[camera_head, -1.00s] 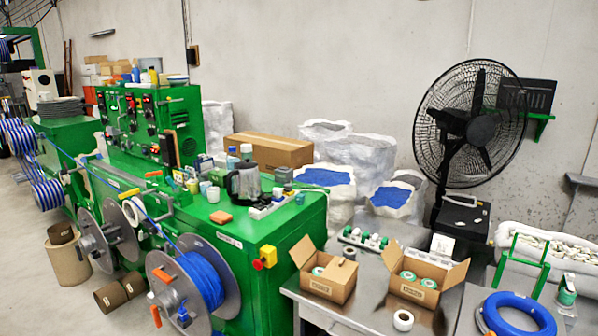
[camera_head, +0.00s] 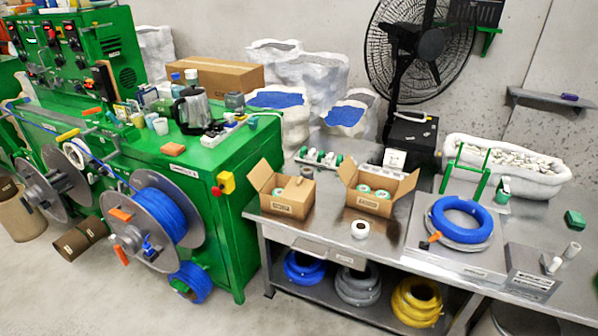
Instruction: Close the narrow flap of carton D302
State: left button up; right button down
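Two small open cartons stand on the steel table. The left carton (camera_head: 283,207) has a tall flap raised on its left side, and a dark round shape shows at its opening. The right carton (camera_head: 367,204) has flaps raised at its left and right sides, with green and white rolls (camera_head: 373,191) inside. Each carton has a small dark label on its front, too small to read, so I cannot tell which one is D302. Neither of my grippers is in view.
A white roll (camera_head: 360,230) lies before the right carton. A scale-like platform (camera_head: 455,262) carries a blue coil (camera_head: 462,218). White and green fittings (camera_head: 318,158) lie behind the cartons. The green machine (camera_head: 215,160) stands left. Floor in front is clear.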

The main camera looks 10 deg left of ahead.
aim_at(259, 177)
jog(key=i+j+z, duration=0.1)
jog(key=j+z, duration=0.35)
jog(key=j, duration=0.5)
jog(key=j+z, duration=0.5)
jog(key=j, duration=0.45)
